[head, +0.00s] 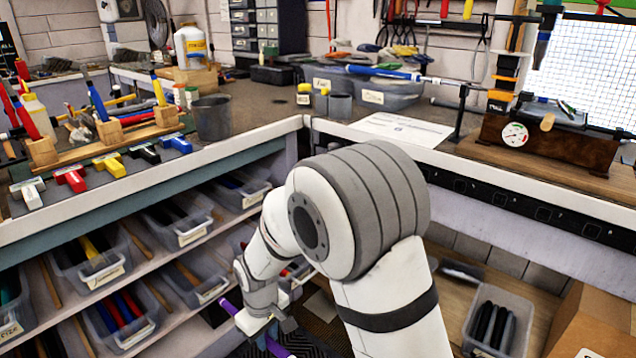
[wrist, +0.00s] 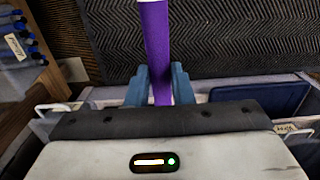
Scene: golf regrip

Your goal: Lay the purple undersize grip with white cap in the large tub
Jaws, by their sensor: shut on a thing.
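My gripper (head: 270,335) is low in front of the shelves in the head view, partly cut off by the lower edge. It is shut on a purple grip (head: 231,307), which slants down to the right through the jaws. In the wrist view the purple grip (wrist: 156,40) stands between the two blue-grey fingers of my gripper (wrist: 159,85) and runs out of the top of the picture. Its white cap does not show clearly. Several clear tubs are in view, and their labels are too small to tell which is the large tub.
Labelled tubs (head: 188,232) with grips fill the shelves under the bench. A tub with dark grips (head: 526,312) stands at lower right beside a cardboard box (head: 590,318). Another clear tub (head: 402,96) sits on the bench. A dark ribbed mat (wrist: 245,40) lies below my gripper.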

